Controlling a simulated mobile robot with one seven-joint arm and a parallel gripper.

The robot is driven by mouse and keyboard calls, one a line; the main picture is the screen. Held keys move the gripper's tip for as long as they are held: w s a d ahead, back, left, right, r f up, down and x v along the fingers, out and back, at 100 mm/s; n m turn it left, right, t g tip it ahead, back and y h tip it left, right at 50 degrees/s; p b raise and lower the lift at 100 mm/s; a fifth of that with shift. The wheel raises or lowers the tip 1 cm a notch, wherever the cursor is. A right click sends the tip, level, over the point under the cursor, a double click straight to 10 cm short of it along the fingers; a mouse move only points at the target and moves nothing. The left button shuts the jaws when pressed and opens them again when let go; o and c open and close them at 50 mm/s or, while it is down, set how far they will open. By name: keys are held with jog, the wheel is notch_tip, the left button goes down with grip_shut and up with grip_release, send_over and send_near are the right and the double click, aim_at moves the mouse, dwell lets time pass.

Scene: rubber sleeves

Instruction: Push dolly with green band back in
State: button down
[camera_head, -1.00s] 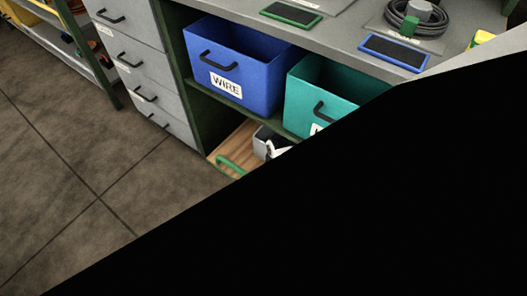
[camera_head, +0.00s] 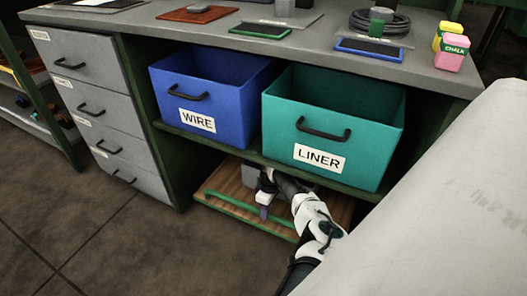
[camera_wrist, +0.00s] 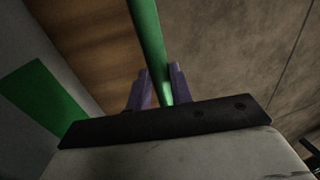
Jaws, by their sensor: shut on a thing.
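The dolly (camera_head: 222,187) is a low wooden platform under the bench, below the blue and teal bins, with a green bar (camera_head: 238,211) along its front edge. A grey object (camera_head: 250,174) stands on it, mostly hidden by my arm. My gripper (camera_head: 266,208) is at the front of the dolly. In the wrist view its purple fingers (camera_wrist: 159,76) are shut on the green bar (camera_wrist: 148,35), with the wood deck (camera_wrist: 85,35) beside it. A green band (camera_wrist: 42,98) shows on a grey surface at left.
The blue WIRE bin (camera_head: 213,100) and teal LINER bin (camera_head: 335,125) sit on the shelf above the dolly. A grey drawer unit (camera_head: 100,105) stands to the left. The floor (camera_head: 140,245) in front is clear. A large pale shape fills the right.

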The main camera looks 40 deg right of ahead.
jog(key=shift+w+d, duration=0.1)
jog(key=shift+d, duration=0.2)
jog(key=c, duration=1.3)
grip_release()
jog(key=shift+o, duration=0.2)
jog(key=shift+a, duration=0.15)
